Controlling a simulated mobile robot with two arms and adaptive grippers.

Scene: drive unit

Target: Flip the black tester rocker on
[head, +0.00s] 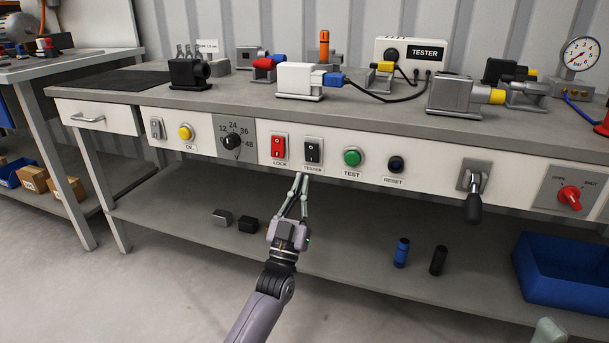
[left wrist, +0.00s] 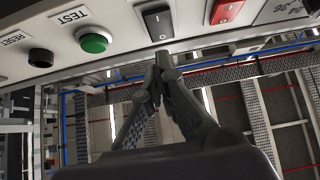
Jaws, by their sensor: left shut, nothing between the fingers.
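The black tester rocker (head: 313,151) sits on a light plate above the TESTER label on the bench's front panel (head: 440,170). It also shows in the left wrist view (left wrist: 158,22), at the top middle. My left gripper (head: 302,178) is shut and empty, its fingertips just below the rocker. In the left wrist view its closed fingers (left wrist: 163,62) point up toward the rocker's lower edge. I cannot tell whether they touch the panel. A small light shape at the lower right of the head view may be part of my right arm; no right gripper shows.
The red LOCK rocker (head: 278,147) is left of the tester rocker, and the green TEST button (head: 352,157) and black RESET button (head: 396,164) are right of it. A black-handled lever (head: 474,195) hangs further right. A blue bin (head: 565,270) stands on the lower shelf.

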